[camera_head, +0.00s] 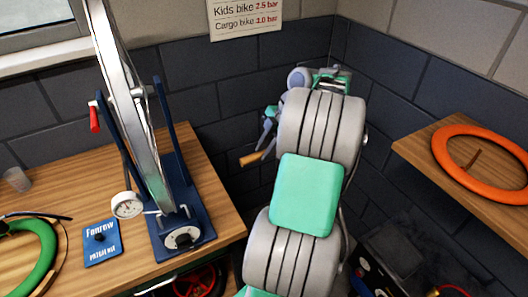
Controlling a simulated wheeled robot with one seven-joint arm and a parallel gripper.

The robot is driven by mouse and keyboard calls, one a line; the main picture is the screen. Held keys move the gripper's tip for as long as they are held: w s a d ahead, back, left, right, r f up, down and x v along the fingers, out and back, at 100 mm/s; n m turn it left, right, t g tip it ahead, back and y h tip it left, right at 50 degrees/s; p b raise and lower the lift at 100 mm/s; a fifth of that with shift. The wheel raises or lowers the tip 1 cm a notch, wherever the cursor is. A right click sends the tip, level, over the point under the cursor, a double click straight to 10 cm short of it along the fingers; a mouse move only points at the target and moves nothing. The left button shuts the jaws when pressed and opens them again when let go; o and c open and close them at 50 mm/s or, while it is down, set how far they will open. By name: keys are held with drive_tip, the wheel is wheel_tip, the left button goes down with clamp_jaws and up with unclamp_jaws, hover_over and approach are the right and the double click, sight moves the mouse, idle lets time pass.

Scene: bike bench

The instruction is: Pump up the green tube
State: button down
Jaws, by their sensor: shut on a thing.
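The green tube (36,262) lies on the wooden bench at the left edge, partly out of frame. A thin black hose or cord (45,215) lies by it. My gripper (267,137) is beyond my raised arm, over the far wall side, partly hidden by the arm. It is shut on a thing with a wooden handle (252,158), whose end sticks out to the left. The rest of that thing is hidden behind my arm.
A wheel (128,100) stands in a blue stand (185,222) on the bench. A blue patch kit (102,243) and a clear cup (17,179) are nearby. An orange tube (478,160) lies on the right shelf. A pressure sign (244,15) hangs on the wall.

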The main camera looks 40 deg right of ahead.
drive_tip(key=shift+s, duration=0.1)
drive_tip(key=c, duration=1.2)
unclamp_jaws()
drive_tip(key=shift+r, duration=0.1)
drive_tip(key=p+v, duration=0.2)
drive_tip(key=v, duration=0.5)
drive_tip(key=shift+s+r+p, duration=0.2)
drive_tip(key=shift+r+p, duration=0.1)
drive_tip(key=shift+p, duration=0.05)
drive_tip(key=shift+c, duration=0.2)
